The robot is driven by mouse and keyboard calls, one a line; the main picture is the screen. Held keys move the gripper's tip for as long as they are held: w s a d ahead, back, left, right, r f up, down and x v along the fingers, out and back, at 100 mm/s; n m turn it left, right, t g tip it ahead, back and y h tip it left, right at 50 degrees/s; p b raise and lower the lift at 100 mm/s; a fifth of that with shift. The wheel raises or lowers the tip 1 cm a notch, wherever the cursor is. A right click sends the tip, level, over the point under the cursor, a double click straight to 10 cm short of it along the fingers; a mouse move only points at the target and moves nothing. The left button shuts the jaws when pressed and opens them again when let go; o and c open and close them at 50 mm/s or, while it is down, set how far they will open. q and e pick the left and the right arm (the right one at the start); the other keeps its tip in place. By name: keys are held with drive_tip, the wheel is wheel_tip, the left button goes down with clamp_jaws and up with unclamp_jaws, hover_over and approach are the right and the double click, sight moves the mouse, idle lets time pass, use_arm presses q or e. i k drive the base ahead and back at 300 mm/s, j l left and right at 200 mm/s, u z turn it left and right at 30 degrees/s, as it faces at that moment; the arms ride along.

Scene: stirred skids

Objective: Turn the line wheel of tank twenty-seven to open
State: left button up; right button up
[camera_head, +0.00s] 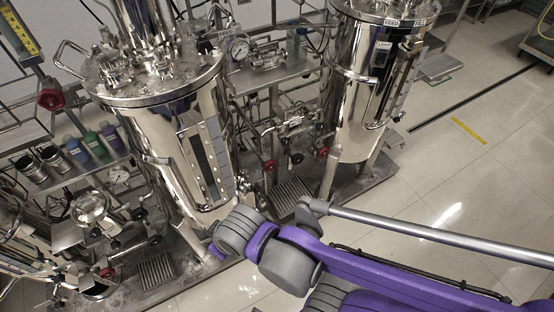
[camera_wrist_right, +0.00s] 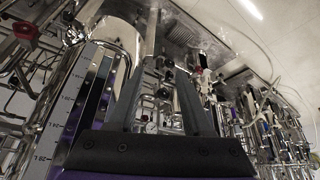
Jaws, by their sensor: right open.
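Two polished steel tanks stand in the head view, a near left tank (camera_head: 180,140) and a farther right tank (camera_head: 350,100). I cannot read which is twenty-seven. Small red valve wheels show low between them, one left (camera_head: 270,165) and one right (camera_head: 322,152). A larger red wheel (camera_head: 50,100) is at far left. My right arm comes in from the lower right and its wrist ends low beside the left tank; its fingers cannot be made out there. In the right wrist view my right gripper (camera_wrist_right: 160,80) is open, with nothing between its fingers. My left gripper is out of view.
In the right wrist view, a sight gauge (camera_wrist_right: 87,105) on a tank stands close to the left of the fingers, with pipework ahead. Pipes and a shelf of bottles (camera_head: 90,143) crowd the left. Open tiled floor (camera_head: 460,190) lies at the right.

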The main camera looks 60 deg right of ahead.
sight(267, 165)
drive_tip(key=z, duration=0.5)
drive_tip(key=i+l+z, duration=0.1)
drive_tip(key=z, duration=0.4)
drive_tip(key=i+z, duration=0.1)
drive_tip(key=z, duration=0.85)
drive_tip(key=k+l+u, duration=0.2)
drive_tip(key=l+u, duration=0.25)
drive_tip(key=k+l+u, duration=0.25)
drive_tip(key=u, duration=0.2)
